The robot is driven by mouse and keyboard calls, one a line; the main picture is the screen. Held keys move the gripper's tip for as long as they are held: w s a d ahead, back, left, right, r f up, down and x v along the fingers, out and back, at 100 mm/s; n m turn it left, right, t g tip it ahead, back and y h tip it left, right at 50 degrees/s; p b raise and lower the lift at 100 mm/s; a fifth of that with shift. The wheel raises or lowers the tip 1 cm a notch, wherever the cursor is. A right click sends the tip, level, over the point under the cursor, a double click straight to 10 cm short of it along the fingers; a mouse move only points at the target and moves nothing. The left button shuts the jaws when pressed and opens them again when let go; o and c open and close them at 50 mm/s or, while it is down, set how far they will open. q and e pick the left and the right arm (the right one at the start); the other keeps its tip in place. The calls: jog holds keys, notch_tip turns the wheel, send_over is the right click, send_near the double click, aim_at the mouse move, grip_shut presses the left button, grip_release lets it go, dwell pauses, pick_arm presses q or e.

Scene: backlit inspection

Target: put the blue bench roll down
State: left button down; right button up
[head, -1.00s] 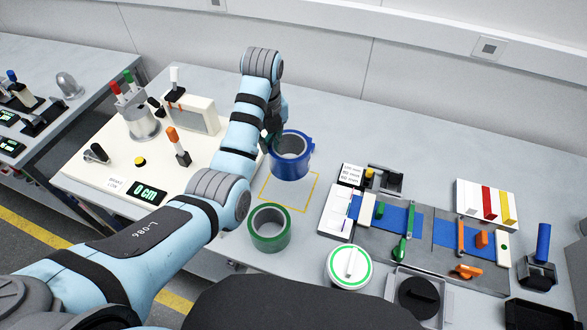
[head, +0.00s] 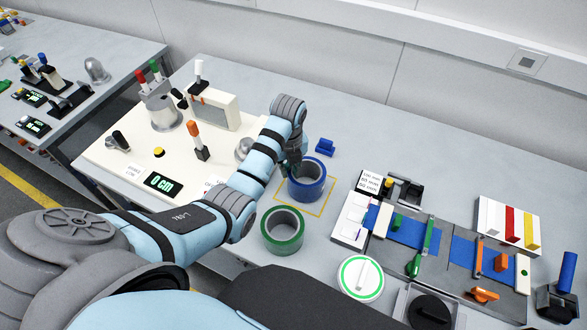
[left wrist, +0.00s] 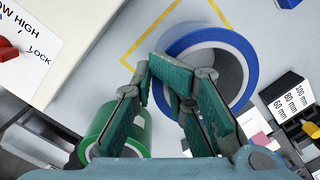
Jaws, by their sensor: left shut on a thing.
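The blue bench roll (head: 307,195) stands upright, its open core facing up, inside the yellow square outline (head: 328,203) on the bench. It looks at or very near the bench top; I cannot tell whether it touches. My left gripper (head: 292,169) is shut on the roll's wall at its left side. In the left wrist view the fingers (left wrist: 187,78) straddle the wall of the blue roll (left wrist: 245,52), and they hide part of its near side. The yellow outline (left wrist: 150,32) shows beyond it. My right gripper is not in view.
A green roll (head: 283,245) stands close in front of the outline. A white round lid (head: 360,293) and a fixture board (head: 430,262) lie to the right. A cream panel with levers (head: 120,160) is left. A small blue block (head: 325,147) sits behind.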

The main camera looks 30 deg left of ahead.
pick_arm(q)
jog(key=shift+f, duration=0.25)
jog(key=shift+s+d+r, duration=0.1)
jog(key=c, duration=1.4)
grip_release()
jog(key=shift+c, duration=0.2)
